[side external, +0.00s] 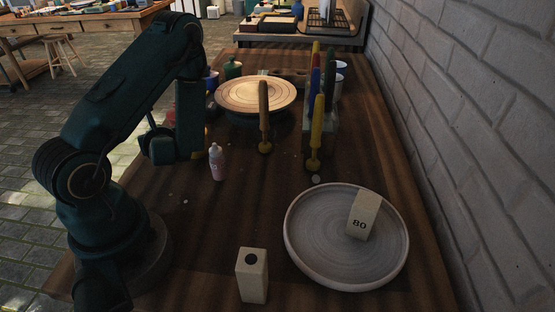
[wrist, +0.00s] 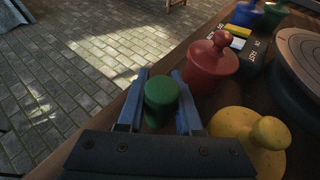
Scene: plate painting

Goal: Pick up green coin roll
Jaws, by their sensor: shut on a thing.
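The green coin roll (wrist: 161,92) is a short green cylinder with a round flat top. In the wrist view it stands between the two blue-grey fingers of my gripper (wrist: 161,100), which is shut on it. The roll's lower part is in shadow, and whether it touches the table is hard to tell. In the side view my arm hides the roll, and the fingertips cannot be made out clearly.
A red lidded pot (wrist: 212,64) stands close right of the fingers, and a yellow lidded pot (wrist: 251,135) is nearer. A wheel disc (side external: 257,94), pink bottle (side external: 217,162), grey plate (side external: 299,251) and several upright tools stand on the table. Its left edge is near my gripper.

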